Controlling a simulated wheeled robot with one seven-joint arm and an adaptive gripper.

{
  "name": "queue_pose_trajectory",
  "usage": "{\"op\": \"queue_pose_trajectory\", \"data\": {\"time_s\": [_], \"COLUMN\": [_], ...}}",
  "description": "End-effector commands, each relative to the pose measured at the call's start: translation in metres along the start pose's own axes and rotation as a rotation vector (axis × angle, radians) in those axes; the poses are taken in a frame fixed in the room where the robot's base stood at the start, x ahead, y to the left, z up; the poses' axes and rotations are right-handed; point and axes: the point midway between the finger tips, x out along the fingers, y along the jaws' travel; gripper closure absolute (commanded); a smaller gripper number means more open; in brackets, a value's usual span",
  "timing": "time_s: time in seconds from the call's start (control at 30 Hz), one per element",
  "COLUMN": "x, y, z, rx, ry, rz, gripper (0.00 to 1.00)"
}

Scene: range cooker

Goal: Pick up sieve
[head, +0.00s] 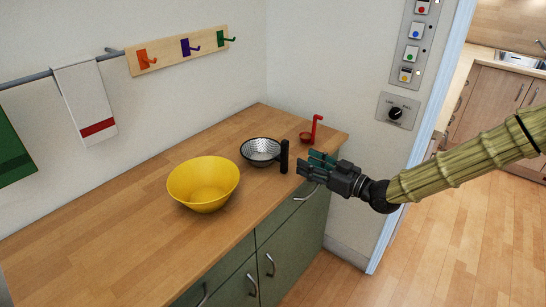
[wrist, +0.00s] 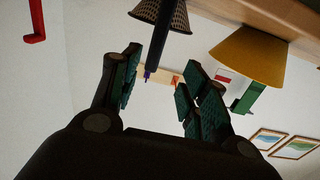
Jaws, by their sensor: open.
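The sieve (head: 261,151) is a dark mesh bowl with a black upright handle (head: 284,157), standing on the wooden counter right of the yellow bowl. In the wrist view, the sieve's mesh (wrist: 172,14) shows at the top, upside down, with its dark handle (wrist: 158,42) pointing down toward the space between the fingers. My gripper (head: 310,165) is open and empty, just right of the handle at the counter's front right edge. It also shows in the wrist view (wrist: 160,90), its teal finger pads apart. I see no contact with the handle.
A yellow bowl (head: 203,184) stands left of the sieve. A red ladle (head: 313,131) stands behind my gripper near the counter's right end. A wall rack (head: 180,51) with coloured hooks hangs above. The counter's left part (head: 90,238) is clear.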

Motion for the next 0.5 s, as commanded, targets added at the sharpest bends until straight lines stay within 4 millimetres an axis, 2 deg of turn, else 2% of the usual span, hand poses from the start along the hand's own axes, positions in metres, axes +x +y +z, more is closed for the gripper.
{"op": "queue_pose_trajectory", "data": {"time_s": [0.17,0.4,0.5], "x": [0.013,0.046,0.054], "y": [0.001,0.001,0.002], "z": [-0.004,-0.004,-0.002], "rx": [-0.008,-0.006,-0.005], "ry": [0.005,0.004,0.003], "rz": [-0.003,-0.003,-0.002], "gripper": [0.55,0.55,0.55]}}
